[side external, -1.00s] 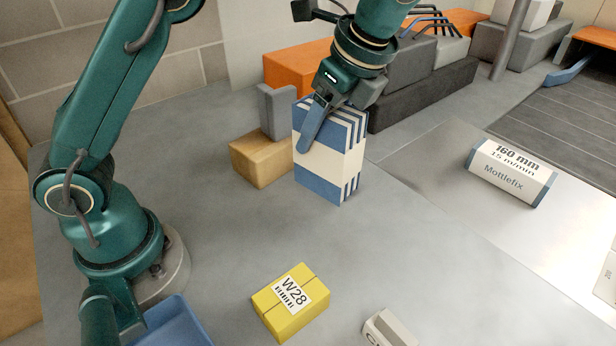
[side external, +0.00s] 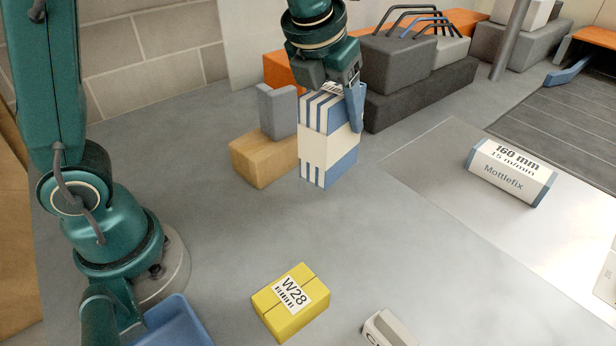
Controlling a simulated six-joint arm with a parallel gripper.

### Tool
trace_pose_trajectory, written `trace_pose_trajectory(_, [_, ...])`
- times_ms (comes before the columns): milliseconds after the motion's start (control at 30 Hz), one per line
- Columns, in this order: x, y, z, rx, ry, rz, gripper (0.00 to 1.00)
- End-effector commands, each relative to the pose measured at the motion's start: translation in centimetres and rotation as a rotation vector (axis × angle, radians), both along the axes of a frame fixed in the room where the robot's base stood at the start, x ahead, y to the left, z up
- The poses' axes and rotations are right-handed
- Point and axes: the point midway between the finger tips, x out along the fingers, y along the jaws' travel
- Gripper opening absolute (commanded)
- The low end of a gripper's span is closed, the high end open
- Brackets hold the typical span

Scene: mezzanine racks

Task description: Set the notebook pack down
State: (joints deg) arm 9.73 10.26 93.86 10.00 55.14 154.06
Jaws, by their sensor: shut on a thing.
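The notebook pack (side external: 329,151) is a blue and white striped block with a broad white band around it. It is upright in the side external view, just above centre. My gripper (side external: 352,100) comes down from above and is shut on its upper part. One grey-blue finger shows against the right side of the pack; the other finger is hidden. I cannot tell whether the bottom of the pack touches the grey surface.
A wooden block (side external: 262,160) and a grey upright block (side external: 277,112) stand close left of the pack. Dark grey blocks (side external: 420,95) stand behind right. A yellow W28 box (side external: 290,303) and white Mottlefix box (side external: 510,172) lie apart.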

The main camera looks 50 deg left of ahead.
Motion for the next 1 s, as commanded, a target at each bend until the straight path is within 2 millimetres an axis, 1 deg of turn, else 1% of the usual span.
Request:
trace_pose_trajectory(100, [0.1,0.1,0.5,-0.001,-0.002,-0.099,0.00])
trace_pose_trajectory(267, [0.0,0.1,1.1,0.000,-0.004,-0.196,0.00])
trace_pose_trajectory(400, [-0.7,-0.1,1.9,0.002,-0.004,-0.208,0.00])
trace_pose_trajectory(467, [-0.7,-0.6,1.7,0.002,0.000,-0.210,0.00])
trace_pose_trajectory(567, [-0.7,-2.1,0.8,0.000,0.004,-0.218,0.00])
trace_pose_trajectory(800, [-0.5,-7.3,-2.3,0.001,0.004,-0.221,0.00])
trace_pose_trajectory(900, [-0.4,-9.2,-3.5,0.000,0.003,-0.218,0.00])
trace_pose_trajectory(1000, [-0.4,-10.6,-4.3,0.000,0.003,-0.215,0.00])
